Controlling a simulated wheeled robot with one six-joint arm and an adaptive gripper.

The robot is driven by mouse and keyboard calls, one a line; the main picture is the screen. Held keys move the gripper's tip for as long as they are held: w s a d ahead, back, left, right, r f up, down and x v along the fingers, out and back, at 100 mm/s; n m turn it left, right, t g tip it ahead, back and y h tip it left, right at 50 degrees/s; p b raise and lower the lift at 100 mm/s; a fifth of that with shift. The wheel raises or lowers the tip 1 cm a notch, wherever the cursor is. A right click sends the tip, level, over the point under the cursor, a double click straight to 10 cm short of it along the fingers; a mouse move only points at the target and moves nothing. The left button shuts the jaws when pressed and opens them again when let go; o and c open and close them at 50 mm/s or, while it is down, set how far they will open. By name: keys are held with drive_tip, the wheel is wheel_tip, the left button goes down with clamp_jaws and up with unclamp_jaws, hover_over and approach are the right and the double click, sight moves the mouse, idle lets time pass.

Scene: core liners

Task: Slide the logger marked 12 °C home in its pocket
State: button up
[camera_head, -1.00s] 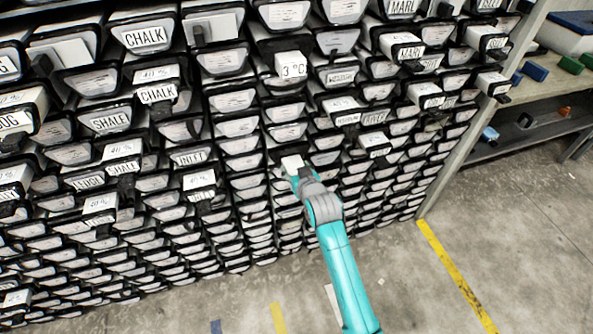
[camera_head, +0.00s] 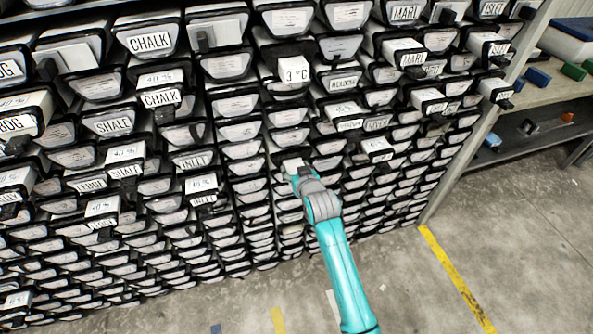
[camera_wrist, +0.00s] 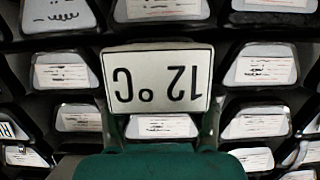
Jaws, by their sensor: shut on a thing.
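The logger marked 12 °C (camera_wrist: 158,80) is a white block whose label shows upside down in the wrist view. My gripper (camera_wrist: 158,122) has a finger at each side of its lower part and is shut on it. In the head view my gripper (camera_head: 299,174) is at the front of the rack, in the middle column, with the pale end of the logger (camera_head: 292,163) showing just above it. The pocket around the logger is mostly hidden, so I cannot tell how deep it sits.
The rack is packed with dark-rimmed pockets holding white-ended liners. A block marked 3 °C (camera_head: 294,72) sticks out higher in the same area. Other labelled blocks, such as CHALK (camera_head: 160,98) and BOG (camera_head: 18,124), also protrude. A shelf (camera_head: 535,130) stands at right; the floor (camera_head: 520,240) is clear.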

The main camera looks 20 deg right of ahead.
drive_tip(key=shift+w, duration=0.55)
drive_tip(key=o, duration=1.4)
drive_tip(key=shift+s, duration=0.1)
drive_tip(key=v, duration=1.2)
